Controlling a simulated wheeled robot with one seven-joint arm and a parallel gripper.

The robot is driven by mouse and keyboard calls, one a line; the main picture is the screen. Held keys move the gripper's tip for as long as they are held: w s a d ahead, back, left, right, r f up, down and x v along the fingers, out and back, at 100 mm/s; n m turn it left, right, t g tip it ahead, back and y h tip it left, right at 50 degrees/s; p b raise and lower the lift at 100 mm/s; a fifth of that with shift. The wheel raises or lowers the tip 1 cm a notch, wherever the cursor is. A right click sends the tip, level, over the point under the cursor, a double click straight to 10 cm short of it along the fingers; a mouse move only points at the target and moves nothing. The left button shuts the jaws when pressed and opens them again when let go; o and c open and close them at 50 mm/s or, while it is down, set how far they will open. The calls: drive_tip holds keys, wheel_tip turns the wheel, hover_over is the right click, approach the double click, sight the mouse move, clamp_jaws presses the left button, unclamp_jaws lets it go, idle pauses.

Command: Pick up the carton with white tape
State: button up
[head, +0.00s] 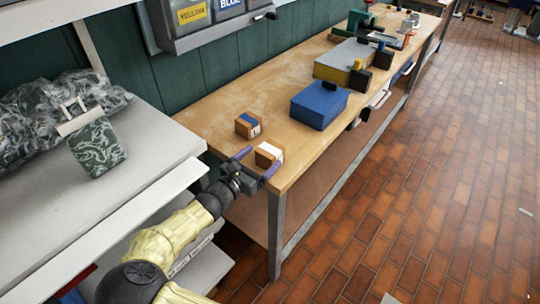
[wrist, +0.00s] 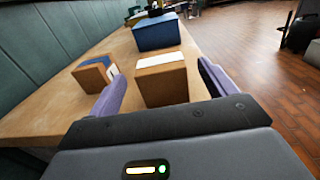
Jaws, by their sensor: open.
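The carton with white tape (head: 268,154) is a small brown box with a white strip on top, standing near the front corner of the wooden workbench. In the wrist view this carton (wrist: 161,79) sits between the two purple fingers of my gripper (wrist: 163,88). The gripper (head: 257,164) is open, with a finger to each side of the carton and visible gaps. A similar carton with blue tape (head: 248,125) stands just behind and left of it; in the wrist view this second carton (wrist: 95,75) is left of the left finger.
A blue box (head: 318,106) stands farther along the workbench (head: 222,117), with a grey and yellow case (head: 342,62) beyond it. A grey shelf (head: 150,150) with a plastic-wrapped bundle is at left. Bench surface around the cartons is clear.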

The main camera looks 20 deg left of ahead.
sight(270, 148)
drive_tip(key=x, duration=0.5)
drive_tip(key=shift+w+f, duration=0.1)
drive_tip(key=shift+f, duration=0.05)
drive_tip(key=shift+c, duration=0.2)
drive_tip(key=c, duration=1.2)
